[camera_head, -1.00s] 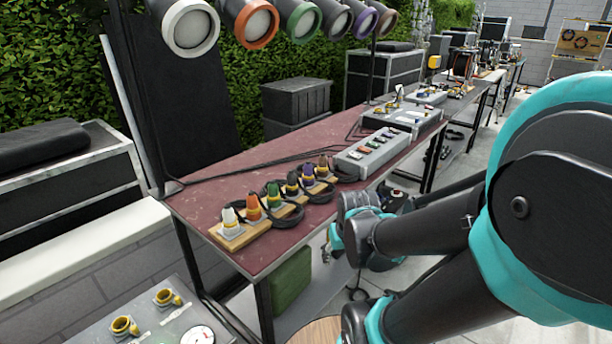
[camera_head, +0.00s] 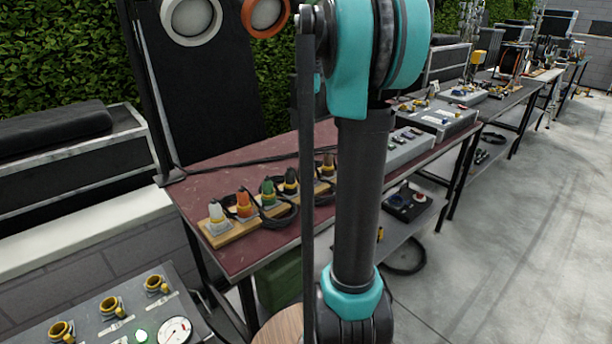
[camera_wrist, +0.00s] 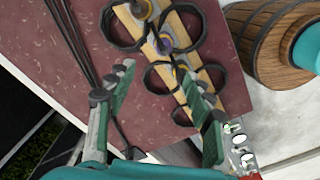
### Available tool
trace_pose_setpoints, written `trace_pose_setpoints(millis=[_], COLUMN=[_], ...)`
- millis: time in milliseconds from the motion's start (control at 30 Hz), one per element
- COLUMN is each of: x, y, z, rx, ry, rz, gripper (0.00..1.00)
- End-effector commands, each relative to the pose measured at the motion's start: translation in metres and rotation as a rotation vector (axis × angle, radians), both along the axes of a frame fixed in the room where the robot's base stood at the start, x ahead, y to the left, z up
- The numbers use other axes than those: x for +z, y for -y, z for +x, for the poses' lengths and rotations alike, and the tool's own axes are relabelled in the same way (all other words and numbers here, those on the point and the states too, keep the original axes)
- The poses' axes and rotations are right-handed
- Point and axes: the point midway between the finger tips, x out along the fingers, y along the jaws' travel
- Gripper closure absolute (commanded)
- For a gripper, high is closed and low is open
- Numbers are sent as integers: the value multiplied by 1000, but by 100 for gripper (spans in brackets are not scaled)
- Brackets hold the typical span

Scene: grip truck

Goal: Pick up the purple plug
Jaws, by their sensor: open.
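In the wrist view my gripper (camera_wrist: 158,75) is open and empty, with its two grey and green fingers spread above the red table. The wooden board (camera_wrist: 179,22) with a row of plugs runs past the fingertips. A plug with a purplish top (camera_wrist: 165,43) stands just beyond the fingers; I cannot tell surely that it is the purple plug. The right finger covers part of the board. In the head view the purple plug is hidden behind my arm, between the black plug (camera_head: 291,180) and the brown plug (camera_head: 328,166). My gripper is not visible there.
White (camera_head: 216,213), orange (camera_head: 243,203) and green (camera_head: 268,193) plugs share the board, with black cables looped beside them. A grey box (camera_head: 408,146) stands farther along the table. A wooden barrel (camera_wrist: 262,40) is beside the table in the wrist view.

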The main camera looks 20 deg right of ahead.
Motion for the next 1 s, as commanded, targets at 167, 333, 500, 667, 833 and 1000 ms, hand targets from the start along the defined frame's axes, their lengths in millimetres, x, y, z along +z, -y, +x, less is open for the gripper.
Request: trace_pose_setpoints(millis=[167,333,500,667,833,1000], x=[-37,-71,-94,-102,-121,-144], y=[0,-1,-1,-1,-3,-4], z=[0,-1,-1,-1,-5,-7], rx=[-1,-2,-2,-2,-2,-3], ry=[1,1,1,1,1,1], rz=[0,0,0,0,0,0], gripper=[48,48,48,48,48,48])
